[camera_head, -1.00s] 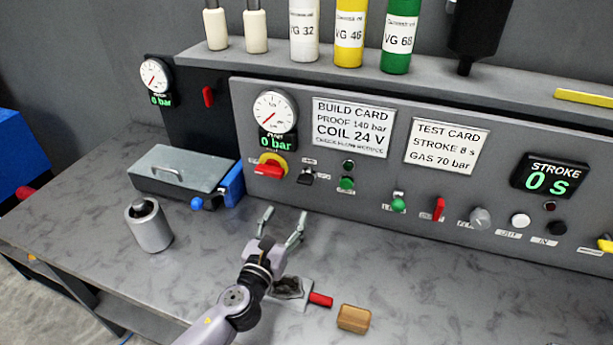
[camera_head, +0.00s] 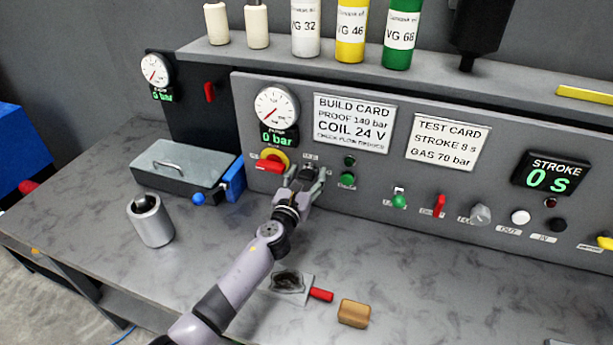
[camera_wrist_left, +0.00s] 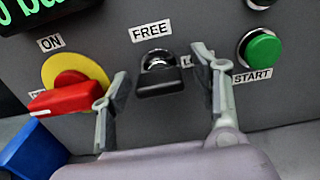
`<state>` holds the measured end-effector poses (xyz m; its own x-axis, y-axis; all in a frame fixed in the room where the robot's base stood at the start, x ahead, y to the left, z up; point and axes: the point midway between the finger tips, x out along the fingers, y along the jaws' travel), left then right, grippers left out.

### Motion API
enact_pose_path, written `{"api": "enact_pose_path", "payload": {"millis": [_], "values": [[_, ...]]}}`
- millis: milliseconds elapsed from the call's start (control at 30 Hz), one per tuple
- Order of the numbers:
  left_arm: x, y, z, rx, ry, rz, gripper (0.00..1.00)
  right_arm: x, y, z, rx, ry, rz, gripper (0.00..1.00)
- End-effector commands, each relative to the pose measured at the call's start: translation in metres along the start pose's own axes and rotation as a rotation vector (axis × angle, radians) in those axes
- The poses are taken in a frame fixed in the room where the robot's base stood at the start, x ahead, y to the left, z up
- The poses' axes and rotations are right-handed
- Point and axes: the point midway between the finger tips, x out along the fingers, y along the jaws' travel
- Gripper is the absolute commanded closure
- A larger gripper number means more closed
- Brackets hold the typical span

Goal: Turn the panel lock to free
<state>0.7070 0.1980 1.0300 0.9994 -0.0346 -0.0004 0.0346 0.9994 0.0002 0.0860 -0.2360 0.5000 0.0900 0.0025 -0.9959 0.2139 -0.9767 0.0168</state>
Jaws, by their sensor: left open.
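The panel lock (camera_wrist_left: 158,75) is a dark block with a metal ring on the grey panel, under a FREE label (camera_wrist_left: 151,31) in the left wrist view. A second label at its right is mostly hidden by a finger. In the head view my gripper covers most of the lock. My left gripper (camera_head: 306,182) is open, with its fingers close to the panel. In the left wrist view the fingers of this gripper (camera_wrist_left: 160,92) stand either side of the lock, apart from it. My right gripper is in neither view.
A red rotary switch (camera_wrist_left: 70,97) on a yellow disc sits close left of the lock. A green START button (camera_wrist_left: 262,50) sits close right. On the bench are a grey lidded box (camera_head: 180,165), a metal cylinder (camera_head: 151,225) and a wooden block (camera_head: 354,313).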

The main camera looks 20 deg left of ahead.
Motion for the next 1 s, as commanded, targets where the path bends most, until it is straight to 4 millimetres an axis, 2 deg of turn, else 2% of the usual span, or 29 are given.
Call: {"api": "enact_pose_path", "payload": {"millis": [133,833,1000], "values": [[-0.0002,0.0001,0.0001,0.000,0.000,0.000,0.44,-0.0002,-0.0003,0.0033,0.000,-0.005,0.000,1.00],[-0.0005,0.0002,0.0000,0.000,0.000,0.000,0.91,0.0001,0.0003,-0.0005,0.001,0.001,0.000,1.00],[-0.0005,0.0002,-0.0001,-0.006,0.000,0.000,0.92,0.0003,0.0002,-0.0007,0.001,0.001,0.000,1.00]]}}
